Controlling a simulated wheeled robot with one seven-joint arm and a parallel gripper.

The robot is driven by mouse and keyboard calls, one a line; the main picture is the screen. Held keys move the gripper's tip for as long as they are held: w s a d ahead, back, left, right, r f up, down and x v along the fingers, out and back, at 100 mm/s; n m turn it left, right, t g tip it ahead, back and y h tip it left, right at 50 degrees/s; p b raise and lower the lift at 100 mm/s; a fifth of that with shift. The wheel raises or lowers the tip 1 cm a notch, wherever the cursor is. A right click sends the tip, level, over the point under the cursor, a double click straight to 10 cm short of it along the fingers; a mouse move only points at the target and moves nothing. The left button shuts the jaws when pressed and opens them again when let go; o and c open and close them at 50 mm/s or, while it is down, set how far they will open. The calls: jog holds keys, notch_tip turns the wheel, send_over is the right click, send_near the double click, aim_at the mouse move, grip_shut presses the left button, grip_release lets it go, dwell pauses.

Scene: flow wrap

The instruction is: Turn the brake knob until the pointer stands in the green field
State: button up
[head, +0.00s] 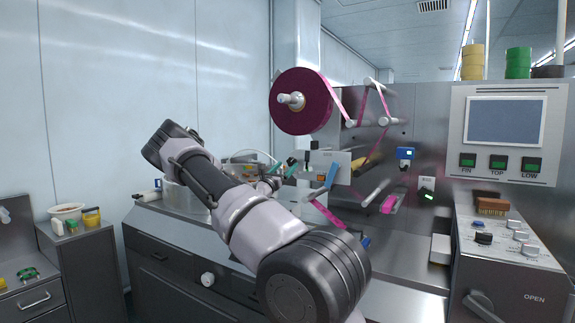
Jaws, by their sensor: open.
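My arm reaches from the lower middle up to the left and bends back behind itself. My gripper (284,168) shows small beyond the arm, in front of the wrapping machine, with teal parts near its tips; it is open. A large dark-red film reel (318,102) hangs on the machine, with a pale hub (291,101) at its centre. I cannot tell which part is the brake knob. The pointer and the green field cannot be made out; they are too small or hidden. I see nothing held in the gripper.
Pink film runs over several rollers (376,194) right of the gripper. A control box (510,250) with knobs and a brown brush (492,207) stands at the right, below a screen panel (505,130). A side cabinet (85,265) carries a bowl (67,210).

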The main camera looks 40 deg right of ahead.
aim_at(291, 162)
jog(key=shift+x, duration=1.7)
jog(key=shift+d, duration=0.1)
jog(key=shift+s, duration=0.1)
grip_shut()
jog(key=m+g, duration=0.1)
jog(key=m, duration=0.2)
jog(key=m+g, duration=0.2)
jog(key=m, duration=0.2)
grip_release()
